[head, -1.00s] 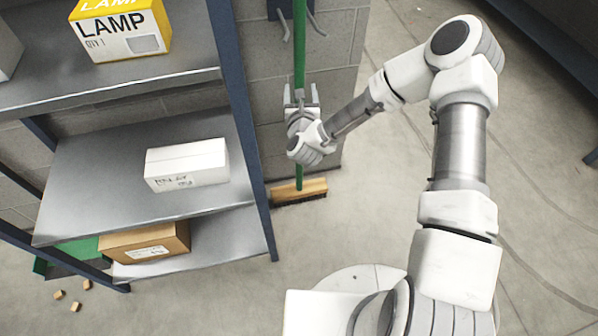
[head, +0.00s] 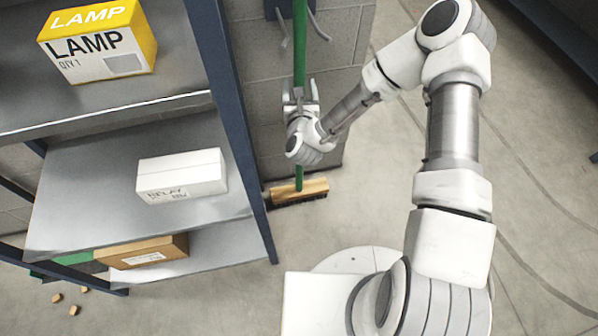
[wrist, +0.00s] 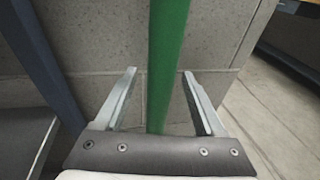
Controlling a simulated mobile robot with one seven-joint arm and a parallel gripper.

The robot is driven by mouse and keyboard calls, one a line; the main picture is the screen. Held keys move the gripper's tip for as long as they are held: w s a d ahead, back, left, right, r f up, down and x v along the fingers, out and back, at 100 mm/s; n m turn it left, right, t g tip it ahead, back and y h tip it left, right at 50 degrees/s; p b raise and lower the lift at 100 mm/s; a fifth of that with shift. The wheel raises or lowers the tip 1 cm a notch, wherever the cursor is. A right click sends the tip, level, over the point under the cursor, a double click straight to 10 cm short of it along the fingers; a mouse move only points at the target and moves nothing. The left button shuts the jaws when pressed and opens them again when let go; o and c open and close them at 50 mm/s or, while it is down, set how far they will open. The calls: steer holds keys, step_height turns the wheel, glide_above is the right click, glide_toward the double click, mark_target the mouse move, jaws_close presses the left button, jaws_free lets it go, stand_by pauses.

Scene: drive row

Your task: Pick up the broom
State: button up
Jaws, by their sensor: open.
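The broom has a green handle (head: 300,45) that stands upright against the grey block wall, and a wooden head with dark bristles (head: 298,190) low near the floor. My gripper (head: 300,92) is open at the handle, about midway down the visible length. In the wrist view the green handle (wrist: 167,60) runs between the two open fingers of my gripper (wrist: 160,85), with a gap on each side. My wrist hides part of the handle in the head view.
A shelf rack stands close on the left, with a blue post (head: 232,130) near my gripper. It holds a yellow lamp box (head: 100,45), a white box (head: 181,175) and a brown box (head: 141,251). Small wooden blocks (head: 57,298) lie on the floor. Floor at right is clear.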

stand_by(0.3)
jaws_close()
stand_by(1.2)
steer(key=shift+w+r, duration=0.1)
steer(key=shift+r, duration=0.05)
